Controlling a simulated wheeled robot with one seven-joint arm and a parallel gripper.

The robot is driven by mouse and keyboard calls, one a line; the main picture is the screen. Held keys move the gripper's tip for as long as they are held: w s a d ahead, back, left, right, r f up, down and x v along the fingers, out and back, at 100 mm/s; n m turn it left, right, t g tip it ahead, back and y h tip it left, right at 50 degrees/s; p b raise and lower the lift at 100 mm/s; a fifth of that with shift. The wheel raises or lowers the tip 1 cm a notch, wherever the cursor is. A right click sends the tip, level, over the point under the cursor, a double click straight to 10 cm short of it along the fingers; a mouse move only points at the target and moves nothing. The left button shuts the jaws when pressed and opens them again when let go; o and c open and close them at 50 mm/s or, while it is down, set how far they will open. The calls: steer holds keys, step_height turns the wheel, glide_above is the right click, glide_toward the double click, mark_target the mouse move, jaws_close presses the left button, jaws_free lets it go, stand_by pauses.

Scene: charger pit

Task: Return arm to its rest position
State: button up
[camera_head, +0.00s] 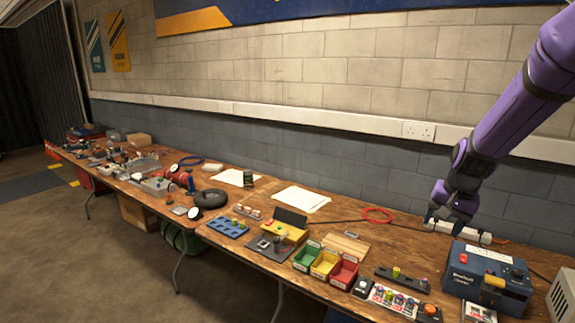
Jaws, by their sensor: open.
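My purple arm (520,90) reaches down from the upper right. My gripper (446,222) is open at its end, low over the back right of the wooden table. It is right at a white bar-shaped block (472,234), which looks like a power strip. I cannot tell whether the fingers touch it or are apart from it. Nothing is clearly seen held between the fingers, and part of the block is hidden behind the gripper.
A blue toolbox-like case (487,277) stands close in front of the gripper. Green, yellow and red bins (344,273) stand left of it. A red cable ring (377,215) lies near the wall. The air left of the arm is clear.

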steer(key=s+a+r+n+t, duration=0.1)
steer(key=s+a+r+n, duration=0.3)
steer(key=s+r, duration=0.85)
steer(key=s+a+r+n+t, duration=0.1)
steer(key=s+r, duration=0.1)
steer(key=s, duration=0.6)
steer(key=s+a+r+n+t+h, duration=0.1)
steer(key=s+a+r, duration=0.1)
steer(key=s, duration=0.6)
steer(key=shift+r+n, duration=0.2)
steer(key=shift+n, duration=0.2)
